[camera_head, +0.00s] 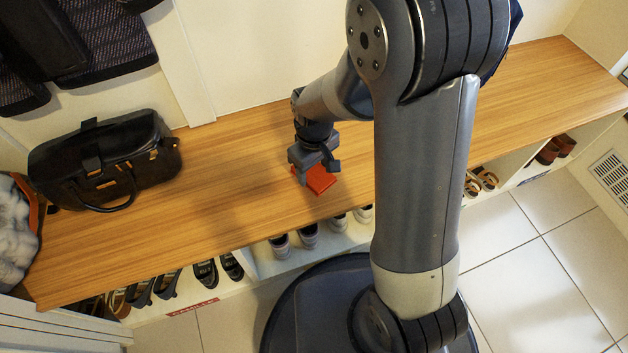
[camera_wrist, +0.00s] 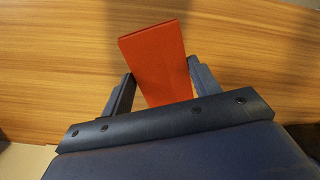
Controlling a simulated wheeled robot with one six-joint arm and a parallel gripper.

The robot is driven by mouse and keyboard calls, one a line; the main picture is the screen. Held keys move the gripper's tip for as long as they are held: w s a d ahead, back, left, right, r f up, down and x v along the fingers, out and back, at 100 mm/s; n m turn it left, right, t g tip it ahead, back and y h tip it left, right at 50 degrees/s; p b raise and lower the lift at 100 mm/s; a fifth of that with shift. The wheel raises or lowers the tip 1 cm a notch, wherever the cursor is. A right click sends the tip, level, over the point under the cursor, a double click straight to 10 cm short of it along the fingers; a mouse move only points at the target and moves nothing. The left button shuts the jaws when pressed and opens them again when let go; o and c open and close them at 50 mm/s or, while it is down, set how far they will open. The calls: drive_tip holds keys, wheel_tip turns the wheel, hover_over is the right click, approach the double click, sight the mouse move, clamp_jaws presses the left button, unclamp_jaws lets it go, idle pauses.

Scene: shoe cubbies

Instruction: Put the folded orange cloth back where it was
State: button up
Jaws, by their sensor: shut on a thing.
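The folded orange cloth (camera_head: 318,180) is a small flat red-orange rectangle at the wooden bench top, near its front edge. My gripper (camera_head: 313,167) is over it, pointing down, and partly hides it in the head view. In the wrist view the cloth (camera_wrist: 155,62) stands out between the two dark fingers of my gripper (camera_wrist: 160,90), with a finger against each side. The gripper is shut on the cloth. I cannot tell whether the cloth touches the bench or is held just above it.
The wooden bench top (camera_head: 235,150) is mostly clear around the cloth. A black handbag (camera_head: 105,160) stands to the left, with a grey fluffy thing (camera_head: 15,225) beyond it. Shoes (camera_head: 308,236) sit in the cubbies below. A dark coat (camera_head: 85,45) hangs at upper left.

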sight(314, 172)
wheel_tip(314, 172, down, 4)
drive_tip(key=shift+f+b, duration=0.1)
drive_tip(key=shift+b, duration=0.75)
drive_tip(key=o, duration=0.9)
drive_tip(key=shift+r, duration=0.2)
wheel_tip(314, 172, up, 12)
drive_tip(key=p, duration=0.5)
drive_tip(key=shift+f, duration=0.1)
